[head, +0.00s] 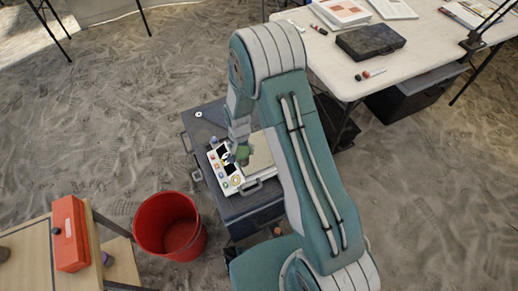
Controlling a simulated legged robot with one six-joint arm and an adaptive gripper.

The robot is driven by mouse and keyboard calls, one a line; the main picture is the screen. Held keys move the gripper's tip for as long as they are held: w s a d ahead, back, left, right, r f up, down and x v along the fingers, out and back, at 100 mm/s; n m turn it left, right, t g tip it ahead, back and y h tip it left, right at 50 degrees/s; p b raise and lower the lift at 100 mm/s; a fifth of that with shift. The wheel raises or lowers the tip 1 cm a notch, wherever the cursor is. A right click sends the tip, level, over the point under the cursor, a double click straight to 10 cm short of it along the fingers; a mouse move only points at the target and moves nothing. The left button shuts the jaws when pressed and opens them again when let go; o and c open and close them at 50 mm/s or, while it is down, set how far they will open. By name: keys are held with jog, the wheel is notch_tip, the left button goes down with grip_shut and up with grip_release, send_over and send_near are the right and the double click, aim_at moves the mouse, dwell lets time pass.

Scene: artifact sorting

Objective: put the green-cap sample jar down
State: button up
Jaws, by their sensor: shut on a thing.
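My gripper (236,148) is above a dark grey case in the middle of the head view, pointing down. It is shut on the green-cap sample jar (242,152). Only a small green part of the jar shows. Its body is mostly hidden, and I cannot tell whether it touches the surface below.
The dark case (204,118) carries a white-edged panel (233,181) with small coloured items. A red bucket (170,225) stands left of it. A wooden table with an orange box (70,233) is lower left. A white table (425,45) stands upper right. Sand lies between.

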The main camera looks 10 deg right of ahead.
jog(key=shift+w+a+r+m, duration=0.1)
jog(key=shift+a+r+m, duration=0.35)
jog(key=shift+a, duration=0.15)
jog(key=shift+w+a+r+m, duration=0.1)
jog(key=shift+a+r+m, duration=0.35)
jog(key=shift+a, duration=0.15)
jog(key=w+d+f, duration=0.3)
jog(key=f, duration=0.1)
jog(key=w+d+f, duration=0.3)
jog(key=f, duration=0.1)
jog(key=w+d+f, duration=0.3)
jog(key=d+f, duration=0.1)
jog(key=f, duration=0.1)
jog(key=shift+w, duration=0.4)
jog(key=shift+f, duration=0.1)
jog(key=o, duration=1)
jog(key=shift+a, duration=0.1)
